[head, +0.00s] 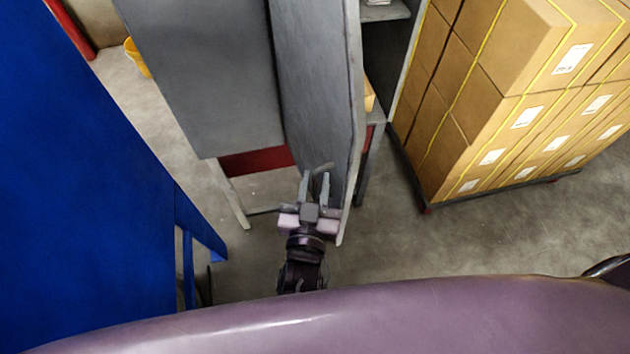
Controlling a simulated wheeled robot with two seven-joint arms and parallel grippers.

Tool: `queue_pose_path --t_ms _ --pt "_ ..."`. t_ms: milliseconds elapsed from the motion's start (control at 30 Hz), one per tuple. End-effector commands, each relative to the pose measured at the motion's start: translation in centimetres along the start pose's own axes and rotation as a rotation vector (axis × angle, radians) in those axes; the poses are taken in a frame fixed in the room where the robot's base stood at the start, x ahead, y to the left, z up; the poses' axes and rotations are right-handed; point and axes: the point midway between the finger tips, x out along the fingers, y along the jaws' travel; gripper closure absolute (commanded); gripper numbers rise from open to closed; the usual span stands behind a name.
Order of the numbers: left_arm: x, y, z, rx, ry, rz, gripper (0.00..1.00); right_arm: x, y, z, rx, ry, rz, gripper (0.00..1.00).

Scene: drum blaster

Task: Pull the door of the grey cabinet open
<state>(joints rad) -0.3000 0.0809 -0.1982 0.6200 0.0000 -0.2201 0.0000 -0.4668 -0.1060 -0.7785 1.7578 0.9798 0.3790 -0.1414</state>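The grey cabinet (210,75) stands at top centre in the head view. Its grey door (312,75) stands ajar, swung out toward me, and part of the inside shows to its right. A small curved handle (321,168) is near the door's lower end. My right gripper (316,180) is at the handle, with its fingers apart on either side of it as seen from above. A gap shows between the fingers; whether they touch the handle cannot be told. My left gripper is not in view.
A shelf (386,11) shows inside the cabinet. Strapped cardboard boxes (490,90) stand on a dark pallet at right. A large blue structure (80,180) fills the left side. A yellow bucket (137,58) is at upper left. Bare floor (480,240) lies at lower right.

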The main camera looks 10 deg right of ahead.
Motion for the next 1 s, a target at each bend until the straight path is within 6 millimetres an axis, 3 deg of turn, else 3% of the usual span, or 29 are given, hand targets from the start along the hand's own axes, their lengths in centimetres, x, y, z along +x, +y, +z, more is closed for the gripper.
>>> queue_pose_path --t_ms 433,833,933,1000 --pt "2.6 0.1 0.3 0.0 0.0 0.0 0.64 -6.5 -0.1 0.3 0.0 -0.002 -0.002 0.75" --pt "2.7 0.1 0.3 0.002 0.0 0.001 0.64 -7.6 0.0 0.0 0.0 0.0 0.0 0.75" --pt "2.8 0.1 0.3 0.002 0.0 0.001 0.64 -7.5 -0.3 0.6 -0.007 -0.001 -0.015 0.88" --pt "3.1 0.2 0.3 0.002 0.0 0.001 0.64 -7.2 -1.1 2.6 -0.028 -0.007 -0.064 0.97"
